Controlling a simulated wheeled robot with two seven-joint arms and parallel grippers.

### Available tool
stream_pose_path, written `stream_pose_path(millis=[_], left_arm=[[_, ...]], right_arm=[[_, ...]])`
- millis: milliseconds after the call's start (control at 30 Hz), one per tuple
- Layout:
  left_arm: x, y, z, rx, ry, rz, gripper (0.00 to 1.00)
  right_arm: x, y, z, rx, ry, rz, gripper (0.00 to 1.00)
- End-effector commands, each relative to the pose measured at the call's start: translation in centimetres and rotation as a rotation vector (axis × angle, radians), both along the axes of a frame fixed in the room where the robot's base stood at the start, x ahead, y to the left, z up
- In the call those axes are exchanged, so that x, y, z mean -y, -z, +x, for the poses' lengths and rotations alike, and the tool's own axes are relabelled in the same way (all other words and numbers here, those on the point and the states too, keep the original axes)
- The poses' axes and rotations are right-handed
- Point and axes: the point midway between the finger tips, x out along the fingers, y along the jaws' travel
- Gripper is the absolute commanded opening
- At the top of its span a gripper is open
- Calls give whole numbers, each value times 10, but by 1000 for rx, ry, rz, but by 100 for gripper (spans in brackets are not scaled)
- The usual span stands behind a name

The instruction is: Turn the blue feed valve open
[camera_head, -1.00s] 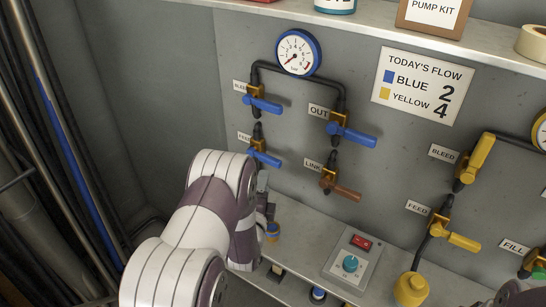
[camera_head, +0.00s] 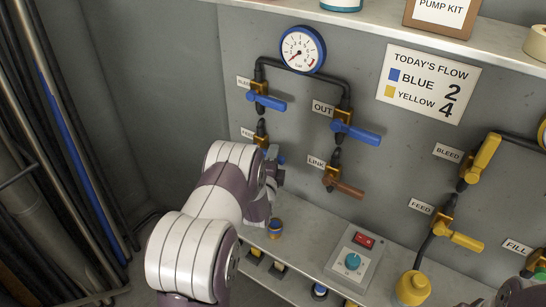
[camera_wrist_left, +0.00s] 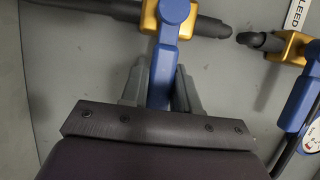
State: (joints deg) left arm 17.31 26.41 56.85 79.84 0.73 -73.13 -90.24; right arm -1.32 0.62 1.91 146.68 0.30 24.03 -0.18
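The blue feed valve sits at the lower left of the blue pipe group, by a partly covered label (camera_head: 248,133). In the head view my arm hides most of it. In the left wrist view its blue handle (camera_wrist_left: 162,75) runs down from a gold body (camera_wrist_left: 149,12). My left gripper (camera_wrist_left: 161,80) has one grey finger on each side of the handle. The fingers look close to it; I cannot tell whether they press on it. In the head view the gripper (camera_head: 274,165) is at the valve, largely hidden by its wrist. My right gripper is not in view.
The blue bleed valve (camera_head: 266,101) is just above, the blue out valve (camera_head: 356,133) to the right, and the brown-handled link valve (camera_head: 344,186) at lower right. A gauge (camera_head: 302,50) tops the pipe. A switch box (camera_head: 353,259) stands on the ledge below.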

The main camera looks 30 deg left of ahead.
Motion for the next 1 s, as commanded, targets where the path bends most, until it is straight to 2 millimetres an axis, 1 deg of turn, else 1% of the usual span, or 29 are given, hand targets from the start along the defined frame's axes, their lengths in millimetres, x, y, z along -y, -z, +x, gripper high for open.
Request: stream_pose_path(millis=[267,467,667,1000], left_arm=[[0,-2,0,-1,0,-21,0],[0,-10,0,-9,0,-110,0],[-3,-22,0,-22,-2,-271,0],[-12,-41,0,-47,-2,-593,0]], right_arm=[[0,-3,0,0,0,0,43],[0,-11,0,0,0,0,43],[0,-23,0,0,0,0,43],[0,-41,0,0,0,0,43]])
